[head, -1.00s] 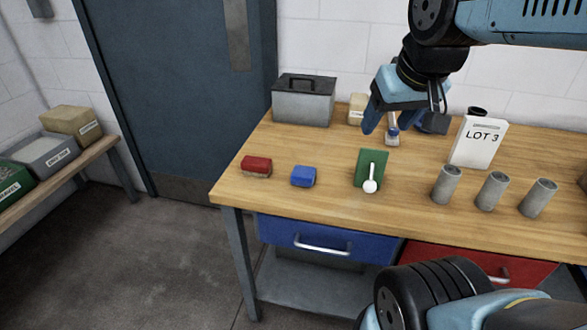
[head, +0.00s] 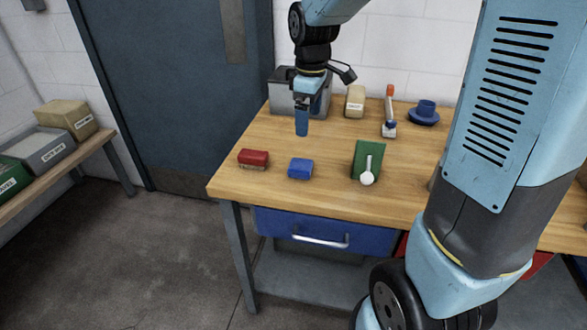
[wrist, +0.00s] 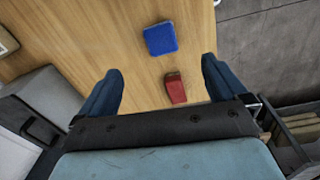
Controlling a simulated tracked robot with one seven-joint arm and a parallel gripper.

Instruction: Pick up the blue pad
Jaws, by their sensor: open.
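The blue pad (head: 301,168) lies on the wooden bench top near its front edge, between a red block and a green board. It also shows in the wrist view (wrist: 160,39), beyond my fingertips and roughly centred between them. My gripper (head: 302,130) is above the bench, behind the blue pad in the head view, pointing down. In the wrist view my gripper (wrist: 160,70) has its two blue fingers spread wide with nothing between them at their tips. The gripper and the pad are apart.
A red block (head: 254,159) lies left of the pad. A green board with a white-ended piece (head: 369,158) is to its right. A grey toolbox (head: 285,92) stands behind my gripper.

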